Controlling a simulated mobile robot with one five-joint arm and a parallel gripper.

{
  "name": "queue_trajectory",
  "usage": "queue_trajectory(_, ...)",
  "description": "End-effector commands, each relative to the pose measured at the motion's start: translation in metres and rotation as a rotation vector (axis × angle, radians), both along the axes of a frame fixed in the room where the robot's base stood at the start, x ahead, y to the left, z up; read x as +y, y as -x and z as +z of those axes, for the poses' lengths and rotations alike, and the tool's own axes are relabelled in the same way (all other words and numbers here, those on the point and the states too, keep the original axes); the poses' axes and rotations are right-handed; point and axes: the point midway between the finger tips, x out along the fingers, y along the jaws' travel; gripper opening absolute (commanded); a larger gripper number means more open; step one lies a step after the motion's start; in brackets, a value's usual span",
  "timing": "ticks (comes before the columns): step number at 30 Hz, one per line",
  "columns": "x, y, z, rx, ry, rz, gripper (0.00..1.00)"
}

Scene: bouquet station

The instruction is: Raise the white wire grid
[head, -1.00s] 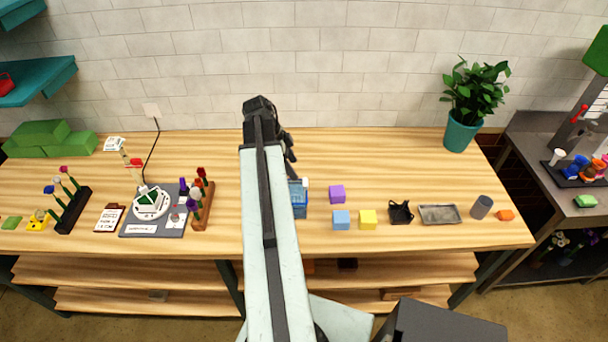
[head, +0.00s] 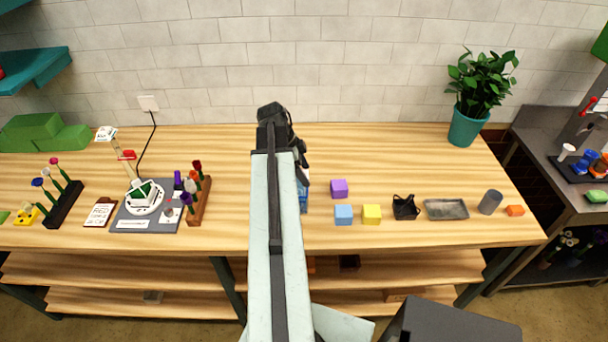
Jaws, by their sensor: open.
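A white round base (head: 131,207) stands on a dark grey mat (head: 124,226) on the left of the workbench. A green block (head: 146,190) sits on it with thin white parts around it, perhaps the white wire grid; it is too small to tell its wires. A clear post beside it carries a red piece (head: 126,155) and a white top (head: 106,134). My gripper (head: 283,128) is at the far end of my raised arm, mid-picture, well right of the mat. It is open and appears empty, its fingers mostly hidden by the arm.
Flower racks (head: 66,207) (head: 200,205) flank the mat. A cord runs to the wall socket. The bench's back middle is clear.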

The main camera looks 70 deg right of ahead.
Motion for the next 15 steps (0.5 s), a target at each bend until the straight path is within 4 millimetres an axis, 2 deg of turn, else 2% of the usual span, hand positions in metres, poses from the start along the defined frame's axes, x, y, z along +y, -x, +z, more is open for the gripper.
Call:
queue_trajectory(1, 0.0, 0.0, 0.0008, 0.0, 0.0, 0.0, 0.65)
queue_trajectory(2, 0.0, 0.0001, 0.0009, 0.0, 0.0, 0.0, 0.6)
queue_trajectory(8, -0.0001, 0.0002, 0.0008, 0.0, 0.0, 0.0, 0.04)
queue_trajectory(9, -0.0002, 0.0001, 0.0008, 0.0, 0.0, 0.0, 0.0)
queue_trajectory(15, -0.0002, 0.0002, 0.0033, 0.0, 0.0, -0.001, 0.0)
